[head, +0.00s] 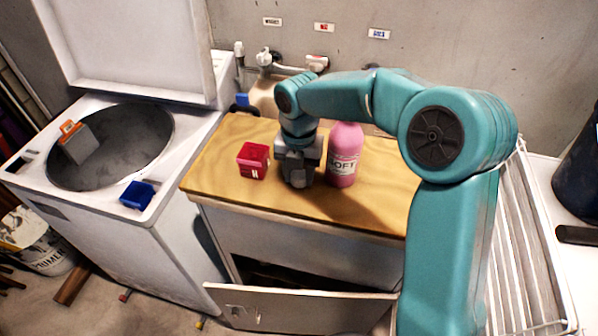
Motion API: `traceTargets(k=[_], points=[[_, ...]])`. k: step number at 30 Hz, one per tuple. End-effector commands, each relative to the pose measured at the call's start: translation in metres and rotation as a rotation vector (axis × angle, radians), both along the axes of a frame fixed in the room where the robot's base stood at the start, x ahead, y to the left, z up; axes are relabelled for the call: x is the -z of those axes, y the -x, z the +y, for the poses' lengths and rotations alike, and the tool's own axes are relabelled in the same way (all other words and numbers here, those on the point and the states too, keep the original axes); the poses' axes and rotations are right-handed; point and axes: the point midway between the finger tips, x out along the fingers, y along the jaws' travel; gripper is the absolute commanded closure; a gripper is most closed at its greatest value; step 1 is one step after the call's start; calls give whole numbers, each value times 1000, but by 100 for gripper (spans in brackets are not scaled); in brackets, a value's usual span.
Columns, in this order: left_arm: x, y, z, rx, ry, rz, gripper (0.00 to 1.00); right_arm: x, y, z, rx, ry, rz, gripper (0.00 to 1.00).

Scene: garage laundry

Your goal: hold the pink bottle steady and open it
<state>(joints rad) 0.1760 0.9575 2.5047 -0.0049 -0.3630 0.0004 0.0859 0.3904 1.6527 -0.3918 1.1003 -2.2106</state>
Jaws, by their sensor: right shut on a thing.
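The pink bottle (344,160) stands upright on the wooden top of a cabinet, its label facing me. Its upper end is close under my right arm, and I cannot make out a cap. My right gripper (297,180) points down just left of the bottle, low over the wooden top. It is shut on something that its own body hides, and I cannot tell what. No finger is seen around the bottle. My left gripper is not in view.
A red box (252,161) sits on the wooden top (225,143) left of my right gripper. A washer (90,190) stands open at left, with a blue box (137,195) on its rim and an orange-and-grey thing (76,142) at its opening. A white rack (520,240) stands at right.

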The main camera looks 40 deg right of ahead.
Motion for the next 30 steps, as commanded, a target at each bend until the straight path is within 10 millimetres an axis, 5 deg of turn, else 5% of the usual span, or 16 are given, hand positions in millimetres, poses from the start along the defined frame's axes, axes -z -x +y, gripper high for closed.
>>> traceTargets(k=[8,9,11,22,30], points=[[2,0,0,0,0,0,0,4,0,0,0,0,0,96],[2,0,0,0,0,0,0,3,0,0,0,0,0,50],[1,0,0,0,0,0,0,3,0,0,0,0,0,34],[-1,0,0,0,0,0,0,-5,0,0,0,1,-1,34],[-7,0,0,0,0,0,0,-62,-1,0,1,1,-6,34]])
